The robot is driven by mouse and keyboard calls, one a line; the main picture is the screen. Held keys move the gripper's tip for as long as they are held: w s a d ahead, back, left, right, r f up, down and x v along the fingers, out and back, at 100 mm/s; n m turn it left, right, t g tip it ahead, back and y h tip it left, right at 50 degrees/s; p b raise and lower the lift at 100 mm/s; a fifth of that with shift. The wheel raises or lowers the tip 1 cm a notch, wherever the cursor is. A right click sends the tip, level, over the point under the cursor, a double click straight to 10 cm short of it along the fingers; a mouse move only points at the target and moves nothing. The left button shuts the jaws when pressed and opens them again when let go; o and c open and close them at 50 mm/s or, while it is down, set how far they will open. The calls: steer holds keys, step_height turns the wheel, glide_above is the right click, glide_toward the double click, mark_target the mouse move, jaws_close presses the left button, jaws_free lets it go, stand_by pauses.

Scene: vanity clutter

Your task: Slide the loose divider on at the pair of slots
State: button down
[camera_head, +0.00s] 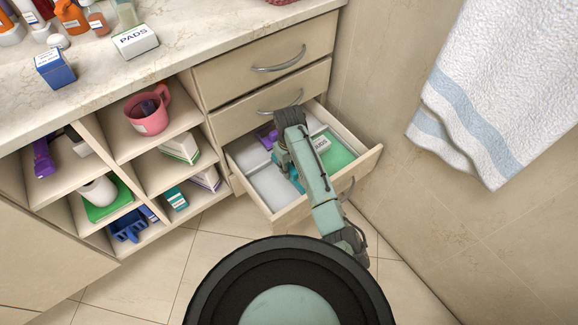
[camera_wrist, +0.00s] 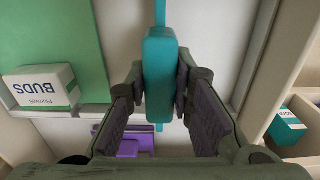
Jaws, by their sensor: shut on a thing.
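The loose divider (camera_wrist: 160,70) is teal, with a thick grip block and a thin edge showing beyond each end of it. In the wrist view my gripper (camera_wrist: 162,92) is shut on the grip block, one finger on each side. In the head view my gripper (camera_head: 283,160) is down in the open drawer (camera_head: 283,214), and bits of teal show beside it. The divider stands over the pale drawer floor (camera_wrist: 207,30). I cannot make out the pair of slots, nor whether the divider's lower edge touches the floor.
In the drawer are a green panel (camera_wrist: 55,35), a white BUDS box (camera_wrist: 42,88) and a purple item (camera_wrist: 125,143). Open cubbies with a pink mug (camera_head: 148,110) stand left of the drawer. A towel (camera_head: 495,90) hangs on the right wall.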

steer(key=shift+f+b, duration=0.45)
steer(key=shift+f, duration=0.5)
steer(key=c, duration=1.3)
jaws_free()
step_height(320, 180, up, 12)
steer(key=shift+s, duration=0.1)
